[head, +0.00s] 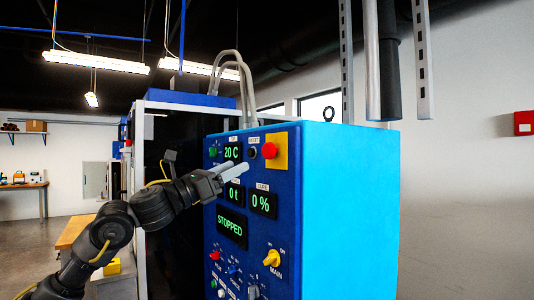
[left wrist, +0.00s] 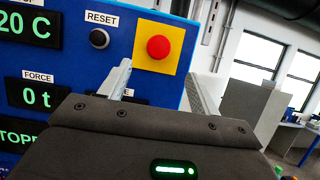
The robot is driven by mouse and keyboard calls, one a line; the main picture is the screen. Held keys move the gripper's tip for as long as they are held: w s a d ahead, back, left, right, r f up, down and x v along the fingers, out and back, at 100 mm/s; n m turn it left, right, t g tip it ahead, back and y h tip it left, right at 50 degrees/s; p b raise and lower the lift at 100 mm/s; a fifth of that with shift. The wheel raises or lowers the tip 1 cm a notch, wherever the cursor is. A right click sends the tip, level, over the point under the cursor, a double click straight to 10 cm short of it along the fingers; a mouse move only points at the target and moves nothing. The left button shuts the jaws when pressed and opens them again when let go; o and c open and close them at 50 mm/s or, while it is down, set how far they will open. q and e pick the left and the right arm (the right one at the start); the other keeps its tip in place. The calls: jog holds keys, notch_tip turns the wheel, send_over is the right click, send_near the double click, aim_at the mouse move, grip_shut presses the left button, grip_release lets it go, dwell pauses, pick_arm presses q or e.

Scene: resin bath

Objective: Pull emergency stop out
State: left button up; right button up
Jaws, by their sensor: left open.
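The emergency stop is a red round button (head: 269,150) on a yellow square plate (head: 281,153), at the upper right of the blue control panel (head: 207,240). In the left wrist view the red button (left wrist: 158,47) stands just beyond my fingers, above the gap between them. My left gripper (head: 238,170) is open and empty, in front of the panel, a little left of and below the button, apart from it. In the left wrist view my left gripper (left wrist: 160,85) has one finger on each side. My right gripper does not show.
A black reset button (left wrist: 99,38) sits left of the yellow plate. Displays show 20 C, 0 t, 0 % and STOPPED (head: 231,226). A yellow main switch (head: 272,258) and several small knobs are lower on the panel. Open floor lies to the right of the machine.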

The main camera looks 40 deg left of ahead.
aim_at(266, 152)
pick_arm(q)
jog(key=p+x, duration=0.7)
jog(key=x, duration=0.2)
jog(key=shift+w+r+p, duration=0.15)
jog(key=shift+r+p, duration=0.05)
jog(key=shift+p, duration=0.2)
jog(key=shift+w+d+p, duration=0.15)
jog(key=shift+w+p, duration=0.15)
jog(key=shift+w, duration=0.35)
jog(key=shift+c, duration=0.2)
